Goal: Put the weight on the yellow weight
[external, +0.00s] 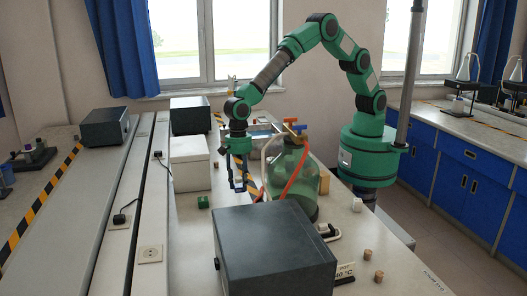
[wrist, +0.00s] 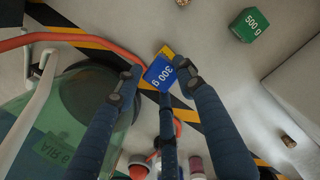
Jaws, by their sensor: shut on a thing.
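A blue weight marked 300 g (wrist: 159,73) is between the fingertips of my gripper (wrist: 158,80) in the wrist view, and my gripper is shut on it. A yellow patch, which looks like the yellow weight (wrist: 167,50), shows just past the blue weight's far edge, mostly hidden by it. I cannot tell whether the two touch. In the external view my gripper (external: 238,186) hangs pointing down over the bench, left of the big glass bottle. The yellow weight cannot be made out there.
A green 500 g weight (wrist: 249,25) stands apart; it also shows in the external view (external: 203,201). A green glass bottle (external: 303,190) with a red hose (external: 291,178) is close on the right. A white box (external: 189,165) is behind left. A dark device (external: 275,250) fills the front.

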